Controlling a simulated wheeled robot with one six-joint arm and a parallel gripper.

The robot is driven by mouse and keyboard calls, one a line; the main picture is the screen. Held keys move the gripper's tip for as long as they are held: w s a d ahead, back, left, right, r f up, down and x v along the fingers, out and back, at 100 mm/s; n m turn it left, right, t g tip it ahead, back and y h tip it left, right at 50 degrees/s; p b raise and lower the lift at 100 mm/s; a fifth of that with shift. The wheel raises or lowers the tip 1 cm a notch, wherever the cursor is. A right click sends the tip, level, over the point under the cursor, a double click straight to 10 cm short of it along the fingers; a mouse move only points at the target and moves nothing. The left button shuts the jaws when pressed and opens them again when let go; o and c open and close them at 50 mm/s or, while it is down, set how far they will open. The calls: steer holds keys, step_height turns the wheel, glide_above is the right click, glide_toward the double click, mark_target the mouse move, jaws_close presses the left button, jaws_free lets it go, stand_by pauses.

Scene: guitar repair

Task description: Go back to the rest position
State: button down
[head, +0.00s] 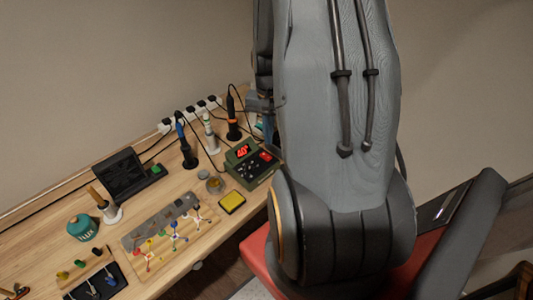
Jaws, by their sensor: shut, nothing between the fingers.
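My own grey arm fills the middle and right of the head view, rising from its base joint. A darker part of it hangs behind on the left. At its lower end a small grey piece that looks like my gripper (261,104) shows past the arm's left edge, near the back right end of the wooden workbench (185,267). It is shut with nothing in it, and the big arm link hides much of it. It appears apart from the tools on the bench.
The bench holds a green station with a red display (251,163), a yellow pad (232,202), a blue-handled tool (183,140), an orange-banded tool (233,120), a dark open case (125,175), a teal pot (82,228) and a power strip (190,113). A red surface (262,262) lies beside my base.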

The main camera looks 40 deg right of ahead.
stand_by(0.4)
steer(key=s+a+r+n+b, duration=0.1)
steer(key=a+r+n, duration=0.1)
steer(key=a, duration=0.6)
steer(key=a+r+n+t+b, duration=0.1)
steer(key=a+r+n+b, duration=0.1)
steer(key=a+n, duration=0.3)
steer(key=s+a+r+n+b, duration=0.1)
steer(key=a+n, duration=0.3)
steer(key=a, duration=0.7)
steer(key=shift+s+r+b, duration=0.3)
steer(key=shift+r+b, duration=0.3)
steer(key=shift+r, duration=0.25)
steer(key=shift+w, duration=0.1)
